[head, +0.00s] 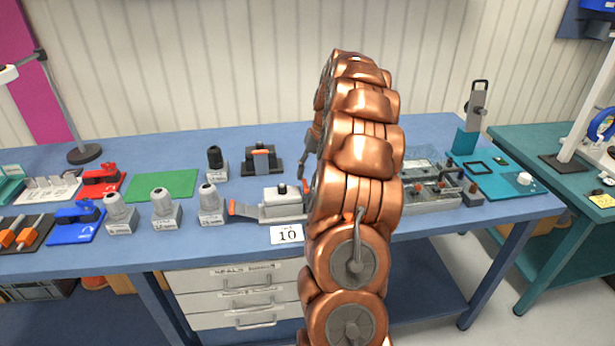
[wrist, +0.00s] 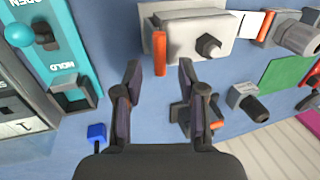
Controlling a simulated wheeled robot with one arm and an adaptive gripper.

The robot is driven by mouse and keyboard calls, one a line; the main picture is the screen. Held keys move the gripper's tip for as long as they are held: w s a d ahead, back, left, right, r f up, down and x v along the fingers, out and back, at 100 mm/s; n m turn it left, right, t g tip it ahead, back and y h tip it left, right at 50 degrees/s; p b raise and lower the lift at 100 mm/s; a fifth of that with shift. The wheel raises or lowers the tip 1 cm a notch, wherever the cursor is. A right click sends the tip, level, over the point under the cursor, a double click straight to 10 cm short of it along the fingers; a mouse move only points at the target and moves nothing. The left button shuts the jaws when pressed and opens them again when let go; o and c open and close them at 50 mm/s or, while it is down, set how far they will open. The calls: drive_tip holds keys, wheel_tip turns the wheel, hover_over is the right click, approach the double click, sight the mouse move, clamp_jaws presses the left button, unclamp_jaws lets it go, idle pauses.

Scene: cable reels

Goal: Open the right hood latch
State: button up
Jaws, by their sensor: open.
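The hood is a light grey box with a black knob on top (head: 280,204); it also shows in the wrist view (wrist: 190,37). The right latch, with an orange handle (wrist: 160,54), stands across the hood's end at the left in the wrist view; in the head view my arm mostly hides it. The left latch (wrist: 265,27) sticks outward from the other end, its orange grip also in the head view (head: 232,208). My gripper (wrist: 158,72) is open, its two fingertips on either side of the right latch handle's near end. Contact cannot be told.
Below the hood in the wrist view stands a dark fixture with an orange bar (wrist: 190,117). A black-topped cylinder (wrist: 248,102) and green mat (wrist: 291,73) lie right. A teal panel (wrist: 60,62) is left.

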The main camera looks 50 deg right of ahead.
sight(305, 197)
drive_tip(key=shift+p+x, duration=0.35)
drive_tip(key=shift+x, duration=0.95)
drive_tip(key=shift+c, duration=0.2)
clamp_jaws()
